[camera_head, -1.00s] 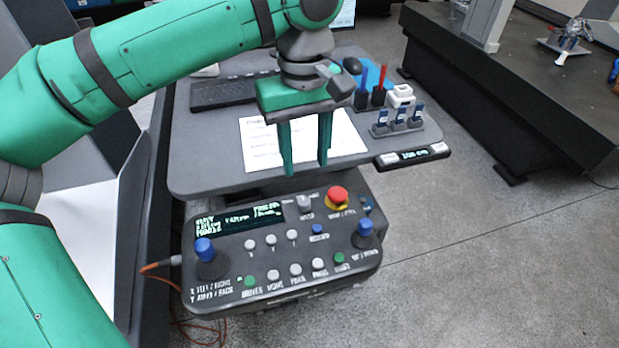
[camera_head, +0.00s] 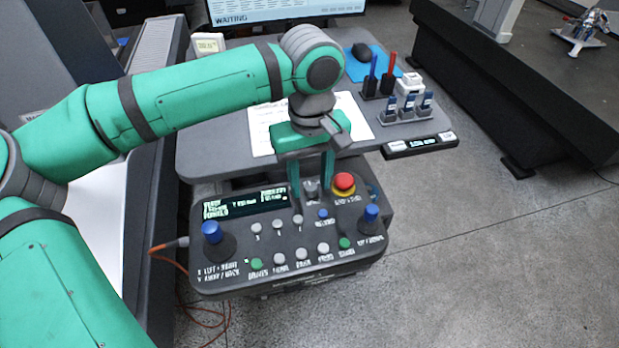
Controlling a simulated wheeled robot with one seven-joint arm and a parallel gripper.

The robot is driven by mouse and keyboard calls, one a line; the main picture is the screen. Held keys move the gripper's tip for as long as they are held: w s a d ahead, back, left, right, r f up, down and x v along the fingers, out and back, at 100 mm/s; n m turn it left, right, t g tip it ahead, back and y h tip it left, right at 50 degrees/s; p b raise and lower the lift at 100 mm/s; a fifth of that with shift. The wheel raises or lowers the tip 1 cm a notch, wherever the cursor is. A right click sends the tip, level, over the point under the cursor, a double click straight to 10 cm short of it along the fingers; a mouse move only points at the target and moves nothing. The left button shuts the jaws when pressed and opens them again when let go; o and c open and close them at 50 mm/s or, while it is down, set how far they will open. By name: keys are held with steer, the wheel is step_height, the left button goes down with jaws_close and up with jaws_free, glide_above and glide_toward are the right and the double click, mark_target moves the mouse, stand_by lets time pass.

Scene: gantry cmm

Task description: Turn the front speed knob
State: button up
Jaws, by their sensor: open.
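The control panel (camera_head: 245,240) lies below the desk edge and carries a small grey knob (camera_head: 311,189), which I take to be the speed knob. The knob sits left of the red stop button (camera_head: 344,182), near the panel's back edge. My gripper (camera_head: 312,196) is open and points down over this part of the panel. One green finger shows left of the knob and the other to its right, in line with it in this view. I cannot tell how high the fingertips are or whether they touch. The knob's marking is not readable.
Blue-topped joysticks stand at the panel's left (camera_head: 211,232) and right (camera_head: 371,214). Several push buttons fill the front. The desk (camera_head: 215,150) behind holds a paper sheet (camera_head: 352,110), a pen holder and small blue items. An orange cable (camera_head: 165,247) leaves the panel's left side.

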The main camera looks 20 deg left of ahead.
steer(key=shift+c, duration=0.2)
jaws_close()
steer(key=shift+w+a, duration=0.1)
steer(key=shift+w, duration=0.1)
steer(key=shift+a+n, duration=0.1)
steer(key=shift+n, duration=0.4)
steer(key=n, duration=0.3)
steer(key=shift+d, duration=0.25)
steer(key=n, duration=0.5)
steer(key=shift+s+n, duration=0.3)
steer(key=shift+n, duration=0.1)
